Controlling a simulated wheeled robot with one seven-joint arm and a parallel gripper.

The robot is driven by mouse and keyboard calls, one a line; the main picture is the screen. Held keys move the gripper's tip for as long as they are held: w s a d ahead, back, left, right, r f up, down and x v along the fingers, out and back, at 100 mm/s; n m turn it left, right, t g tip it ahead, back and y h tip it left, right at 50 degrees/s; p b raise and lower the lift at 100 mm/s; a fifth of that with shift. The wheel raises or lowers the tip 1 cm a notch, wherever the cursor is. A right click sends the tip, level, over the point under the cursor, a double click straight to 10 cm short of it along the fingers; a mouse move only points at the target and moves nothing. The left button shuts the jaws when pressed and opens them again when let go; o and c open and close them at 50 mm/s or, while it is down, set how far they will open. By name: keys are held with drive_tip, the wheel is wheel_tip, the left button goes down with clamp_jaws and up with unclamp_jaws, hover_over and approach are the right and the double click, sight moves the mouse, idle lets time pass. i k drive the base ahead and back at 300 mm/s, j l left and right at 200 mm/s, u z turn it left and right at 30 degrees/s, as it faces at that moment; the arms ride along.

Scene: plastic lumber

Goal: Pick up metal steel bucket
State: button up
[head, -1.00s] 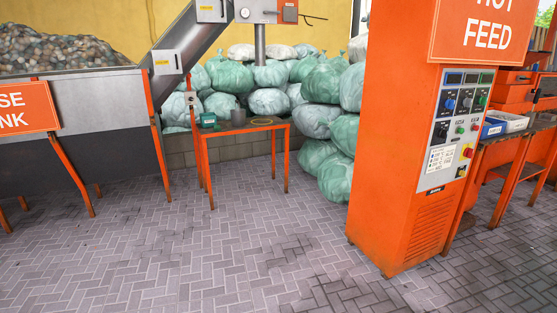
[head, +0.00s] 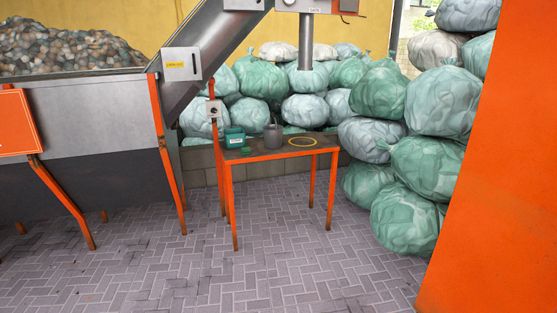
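A small grey metal bucket (head: 273,137) stands upright on an orange-legged table (head: 262,155) in the middle of the head view. A green container (head: 234,138) stands to its left on the same table. A yellow ring (head: 302,141) lies flat to its right. My gripper does not show in the head view.
An orange cabinet (head: 500,190) stands close at the right. A steel hopper of pebble-like pieces (head: 90,115) with orange legs stands at the left, with a sloping chute (head: 217,50). Stuffed bags (head: 415,165) pile behind and right of the table. The paved floor (head: 290,270) in front is clear.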

sight(273, 133)
drive_tip(key=i, duration=1.95)
drive_tip(key=i+z, duration=0.1)
drive_tip(key=i, duration=0.85)
drive_tip(key=i+j+z, duration=0.1)
drive_tip(key=i, duration=0.85)
drive_tip(key=i+j+z, duration=0.1)
drive_tip(key=i, duration=0.15)
drive_tip(key=i+j+z, duration=0.15)
drive_tip(key=i, duration=0.15)
